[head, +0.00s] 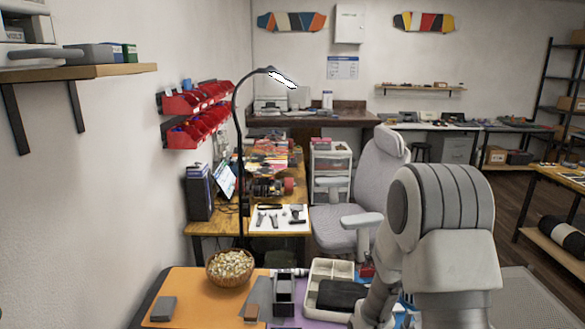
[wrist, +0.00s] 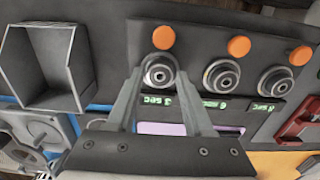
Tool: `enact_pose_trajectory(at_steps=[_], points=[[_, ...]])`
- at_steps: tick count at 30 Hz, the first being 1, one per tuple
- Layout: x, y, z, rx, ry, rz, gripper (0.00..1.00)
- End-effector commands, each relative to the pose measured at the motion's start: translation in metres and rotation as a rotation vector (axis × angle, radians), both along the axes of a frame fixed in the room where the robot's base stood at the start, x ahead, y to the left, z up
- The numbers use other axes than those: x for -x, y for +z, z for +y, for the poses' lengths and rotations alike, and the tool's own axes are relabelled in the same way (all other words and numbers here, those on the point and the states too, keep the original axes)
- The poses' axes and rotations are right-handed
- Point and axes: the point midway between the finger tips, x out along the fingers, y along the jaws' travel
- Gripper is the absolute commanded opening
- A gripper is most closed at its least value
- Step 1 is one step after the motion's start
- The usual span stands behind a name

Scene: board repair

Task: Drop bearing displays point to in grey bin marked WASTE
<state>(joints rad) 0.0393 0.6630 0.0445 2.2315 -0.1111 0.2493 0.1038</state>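In the wrist view, three round metal bearings sit in a row on a dark panel (wrist: 205,55): a left bearing (wrist: 158,72), a middle bearing (wrist: 222,77) and a right bearing (wrist: 277,82). Below them are green displays: the left display (wrist: 157,101) reads "3 sec", the middle display (wrist: 207,104) seems to read 6, and the right display (wrist: 264,107) seems to read 8. My gripper (wrist: 160,76) has its fingers apart, one on each side of the left bearing; firm contact cannot be told. A grey open bin (wrist: 76,75) stands at left; no WASTE lettering is visible.
Orange discs, such as the left disc (wrist: 164,38), sit above the bearings. In the head view, a wicker bowl (head: 230,268), an orange mat (head: 200,290), a dark grey holder (head: 284,295) and a white divided tray (head: 330,272) crowd the near bench. A lamp (head: 238,180) rises behind.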

Motion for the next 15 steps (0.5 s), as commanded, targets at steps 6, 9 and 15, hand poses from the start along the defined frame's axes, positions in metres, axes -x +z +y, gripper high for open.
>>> enact_pose_trajectory(at_steps=[6, 9, 15], points=[[-0.0001, 0.0001, 0.0000, 0.000, 0.000, 0.000, 0.11], [-0.0001, 0.0000, 0.0000, 0.000, 0.000, 0.000, 0.10], [-0.0002, 0.0007, 0.0000, 0.000, 0.000, -0.001, 0.10]])
